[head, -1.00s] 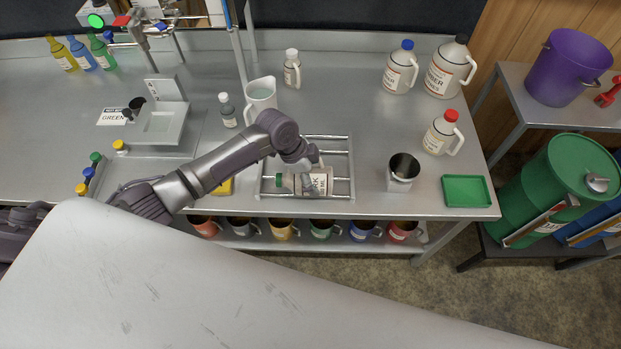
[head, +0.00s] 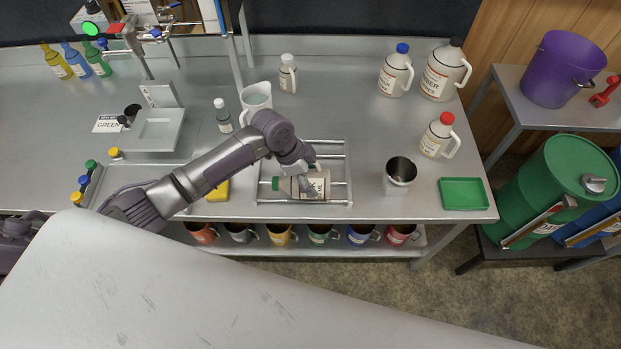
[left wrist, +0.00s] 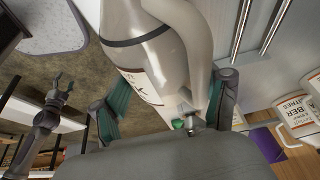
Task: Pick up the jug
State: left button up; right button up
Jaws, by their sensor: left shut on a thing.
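The jug (head: 288,187), pale with a green cap and a white label, lies on its side on a metal rack (head: 349,160) near the bench's front edge. Its cap points left. My left gripper (head: 309,182) reaches it from above and is shut on it. In the left wrist view the jug (left wrist: 150,60) runs between the two teal-padded fingers (left wrist: 170,105), its handle beside the right finger. Part of its label is hidden by the fingers. My right gripper (left wrist: 60,88) shows small at the left of the left wrist view, open and empty; it is outside the head view.
Jugs with red (head: 437,137), blue (head: 395,72) and black caps stand at right.

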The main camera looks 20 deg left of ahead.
pick_arm(q)
notch_tip(320, 180, up, 3)
jog(key=shift+w+d+r, duration=0.1)
jog(key=shift+w+d, duration=0.05)
jog(key=w+d+r+b, duration=0.3)
jog(key=d+r, duration=0.3)
jog(key=d, duration=0.4)
notch_tip(320, 180, up, 8)
jog(key=p, duration=0.8)
jog(key=shift+w+d, duration=0.35)
jog(key=shift+w, duration=0.05)
